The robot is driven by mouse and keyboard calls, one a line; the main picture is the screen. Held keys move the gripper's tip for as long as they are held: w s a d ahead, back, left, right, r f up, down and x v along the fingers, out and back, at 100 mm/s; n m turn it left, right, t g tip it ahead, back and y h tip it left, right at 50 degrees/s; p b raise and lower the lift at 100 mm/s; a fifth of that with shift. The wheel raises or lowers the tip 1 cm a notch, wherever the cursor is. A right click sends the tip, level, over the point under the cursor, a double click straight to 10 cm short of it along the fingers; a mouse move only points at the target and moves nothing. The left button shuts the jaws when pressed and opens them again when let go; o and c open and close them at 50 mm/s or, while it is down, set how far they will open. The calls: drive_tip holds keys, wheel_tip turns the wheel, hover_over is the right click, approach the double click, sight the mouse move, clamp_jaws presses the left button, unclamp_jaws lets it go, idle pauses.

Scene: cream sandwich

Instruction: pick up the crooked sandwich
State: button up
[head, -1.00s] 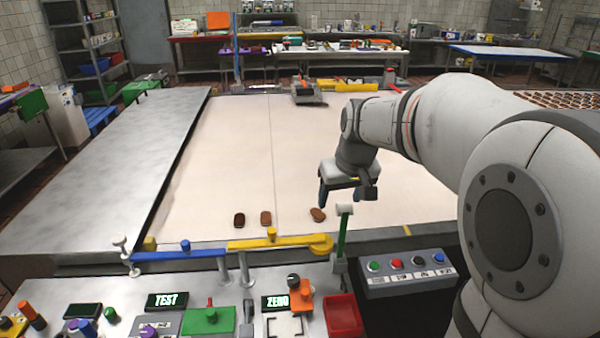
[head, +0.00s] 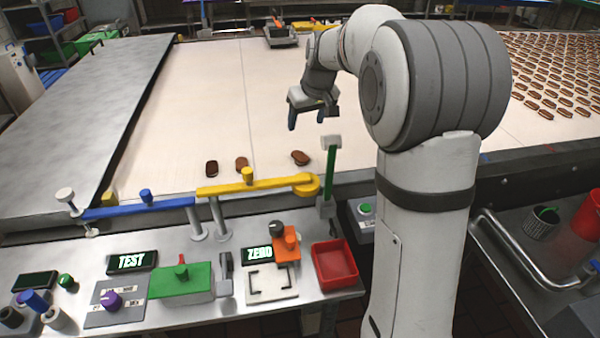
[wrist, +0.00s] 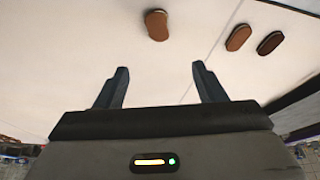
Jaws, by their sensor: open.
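Three brown sandwiches lie on the cream conveyor belt (head: 215,95) near its front edge. The right one (head: 300,158) lies at a slant, apart from the other two. My gripper (head: 307,120) is open and empty above the belt, beyond the slanted sandwich. In the wrist view, the slanted sandwich (wrist: 156,25) is ahead of and between the open fingers (wrist: 160,85); the other two, the middle (wrist: 238,37) and the left (wrist: 270,43), are to its right.
A yellow guide arm (head: 250,186) and a blue one (head: 135,208) run along the belt's front edge. A green post with a white top (head: 331,165) stands close right of the slanted sandwich. A red tray (head: 333,265) sits on the control bench. Many sandwiches fill the right side.

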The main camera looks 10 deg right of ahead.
drive_tip(key=b, duration=0.4)
approach(301, 157)
drive_tip(key=x, duration=0.8)
drive_tip(key=c, duration=1)
